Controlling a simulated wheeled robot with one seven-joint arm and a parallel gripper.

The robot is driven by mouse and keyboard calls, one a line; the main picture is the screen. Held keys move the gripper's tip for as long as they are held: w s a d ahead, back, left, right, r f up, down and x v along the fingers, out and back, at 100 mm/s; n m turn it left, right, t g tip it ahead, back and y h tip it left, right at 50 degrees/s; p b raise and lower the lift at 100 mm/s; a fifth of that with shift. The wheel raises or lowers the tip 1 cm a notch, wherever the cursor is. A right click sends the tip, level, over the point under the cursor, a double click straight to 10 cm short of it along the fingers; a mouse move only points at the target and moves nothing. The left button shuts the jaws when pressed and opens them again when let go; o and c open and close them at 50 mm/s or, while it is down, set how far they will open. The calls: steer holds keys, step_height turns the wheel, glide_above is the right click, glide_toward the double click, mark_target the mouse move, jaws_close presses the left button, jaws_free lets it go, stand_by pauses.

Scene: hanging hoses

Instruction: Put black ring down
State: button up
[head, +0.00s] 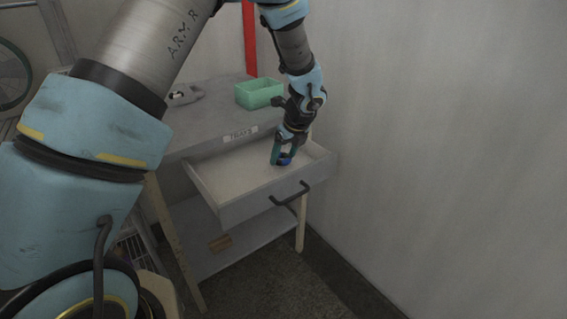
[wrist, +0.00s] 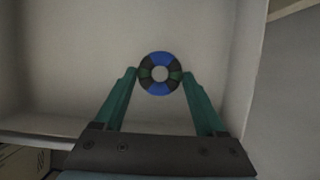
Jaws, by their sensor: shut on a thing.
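In the wrist view a ring (wrist: 160,57) with black and blue segments sits between the two green fingertips of my gripper (wrist: 160,75). The fingers are shut on its left and right sides. In the head view my gripper (head: 283,156) points down inside the open drawer (head: 237,213). The ring shows there only as a small dark and blue patch (head: 284,161) at the fingertips. I cannot tell whether the ring touches the drawer floor. The drawer floor around it looks bare.
The drawer is pulled out from a grey workbench (head: 205,115) and has a dark handle (head: 290,194). A green bin (head: 259,93) and a small grey item (head: 183,95) are on the bench top. A wall is close on the right.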

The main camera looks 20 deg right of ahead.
mark_target(285, 160)
steer(key=shift+f, duration=1.6)
steer(key=shift+f, duration=0.2)
steer(key=o, duration=1.3)
